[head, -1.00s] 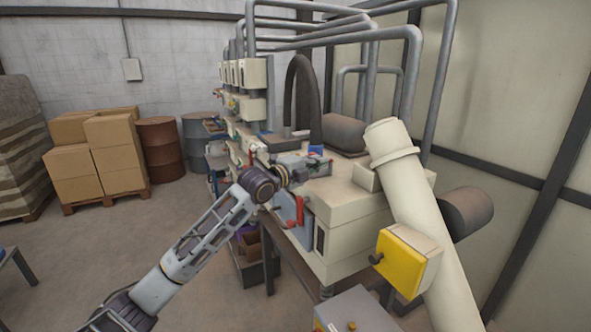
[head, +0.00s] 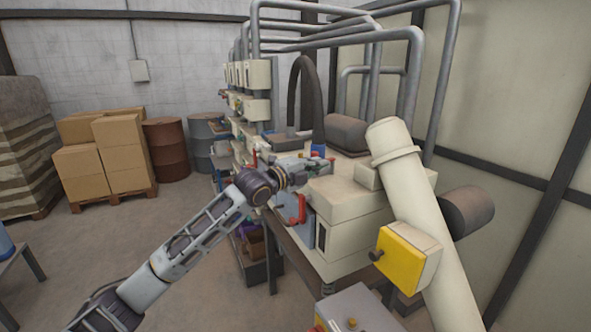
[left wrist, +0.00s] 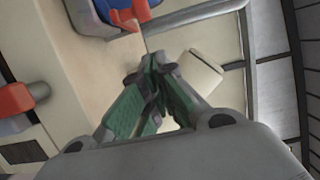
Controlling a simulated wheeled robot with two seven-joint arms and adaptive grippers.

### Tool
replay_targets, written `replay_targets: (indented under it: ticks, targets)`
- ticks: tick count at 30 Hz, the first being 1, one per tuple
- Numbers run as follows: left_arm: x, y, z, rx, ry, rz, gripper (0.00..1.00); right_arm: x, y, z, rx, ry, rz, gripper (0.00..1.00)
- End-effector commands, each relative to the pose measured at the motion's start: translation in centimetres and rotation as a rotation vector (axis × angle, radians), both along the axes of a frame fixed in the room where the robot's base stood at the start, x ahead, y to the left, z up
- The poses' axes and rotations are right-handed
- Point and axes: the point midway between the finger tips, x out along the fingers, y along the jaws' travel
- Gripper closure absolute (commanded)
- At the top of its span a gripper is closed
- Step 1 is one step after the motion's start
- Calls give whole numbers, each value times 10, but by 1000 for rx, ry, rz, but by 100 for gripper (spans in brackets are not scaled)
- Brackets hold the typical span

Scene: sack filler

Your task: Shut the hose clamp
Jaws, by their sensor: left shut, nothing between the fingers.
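My left gripper (head: 318,165) reaches in over the top of the cream machine (head: 345,190). In the left wrist view its green-padded fingers (left wrist: 157,70) are shut with nothing between them. A small blue part with a red piece (head: 318,151) sits on the machine just beyond the gripper. A blue part with a red lever also shows at the top of the left wrist view (left wrist: 125,14), apart from the fingertips. I cannot tell for sure which part is the hose clamp. A dark hose (head: 305,90) arches up behind the gripper. My right gripper is not in view.
A red handle (head: 301,208) is on the machine's near side, below my left gripper. A thick cream pipe (head: 420,220) and a yellow box (head: 404,258) stand to the right. Cartons (head: 105,155) and drums (head: 167,150) are far off at left, with clear floor before them.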

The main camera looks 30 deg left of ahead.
Motion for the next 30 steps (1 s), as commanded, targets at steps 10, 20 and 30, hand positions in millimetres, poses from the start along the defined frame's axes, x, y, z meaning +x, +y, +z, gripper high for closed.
replay_targets:
  ticks: [10, 20, 30]
  targets:
    - [-18, 17, -1, 3, 0, 1, 100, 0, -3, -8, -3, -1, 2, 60]
    - [-33, 32, -1, 3, 1, 0, 100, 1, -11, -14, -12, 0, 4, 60]
    - [-46, 45, -1, 2, 1, 0, 100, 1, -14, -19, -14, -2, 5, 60]
